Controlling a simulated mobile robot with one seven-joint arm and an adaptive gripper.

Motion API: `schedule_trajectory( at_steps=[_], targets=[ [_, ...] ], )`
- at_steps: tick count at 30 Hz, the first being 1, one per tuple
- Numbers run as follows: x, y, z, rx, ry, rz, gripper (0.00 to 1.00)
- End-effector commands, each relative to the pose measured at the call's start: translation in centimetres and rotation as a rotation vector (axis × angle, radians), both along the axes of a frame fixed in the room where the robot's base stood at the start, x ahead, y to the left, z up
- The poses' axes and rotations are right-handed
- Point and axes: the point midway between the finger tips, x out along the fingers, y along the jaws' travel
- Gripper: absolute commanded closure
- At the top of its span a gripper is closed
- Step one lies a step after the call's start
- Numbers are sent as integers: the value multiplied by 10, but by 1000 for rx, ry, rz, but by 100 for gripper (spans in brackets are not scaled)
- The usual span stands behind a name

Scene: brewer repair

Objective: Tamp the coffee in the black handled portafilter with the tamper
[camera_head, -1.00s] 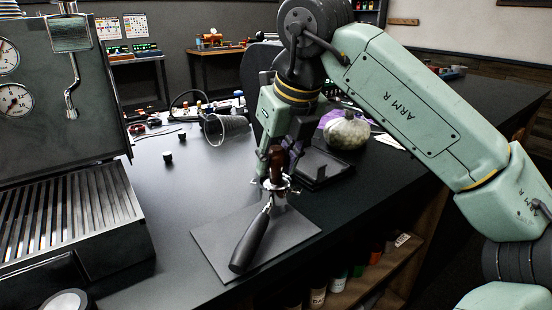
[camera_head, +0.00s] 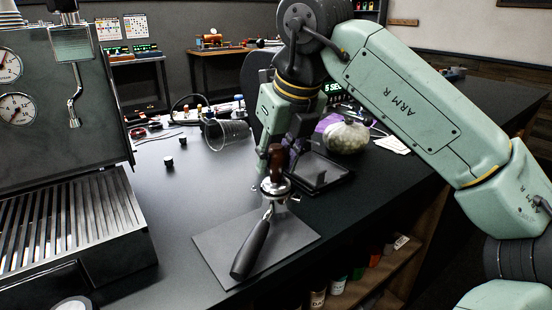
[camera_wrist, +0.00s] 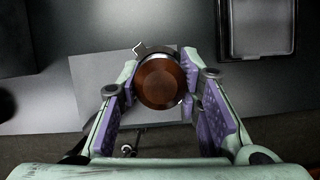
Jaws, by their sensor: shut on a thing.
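The tamper has a brown wooden handle (camera_head: 277,160); its round top also shows in the wrist view (camera_wrist: 160,83). My gripper (camera_head: 275,152) is shut on the handle, with one purple-padded finger on each side in the wrist view (camera_wrist: 161,92). The black handled portafilter (camera_head: 252,245) lies on a grey mat (camera_head: 290,232), its handle pointing to the front left. The tamper stands upright over the portafilter's metal basket. A silver disc shows at the basket, just below the wooden handle. The coffee is hidden, and I cannot tell whether the tamper touches it.
The espresso machine (camera_head: 60,130) with its drip tray stands at left. A black tray (camera_head: 325,176) and a pale round jar (camera_head: 346,136) stand behind right. Counter left of the mat is clear.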

Motion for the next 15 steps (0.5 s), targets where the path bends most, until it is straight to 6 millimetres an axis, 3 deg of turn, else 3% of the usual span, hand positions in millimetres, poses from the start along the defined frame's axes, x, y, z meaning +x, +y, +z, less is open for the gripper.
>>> schedule_trajectory(
  at_steps=[15],
  targets=[
    [0, 0, 35, 3, -3, -2, 100]
  ],
)
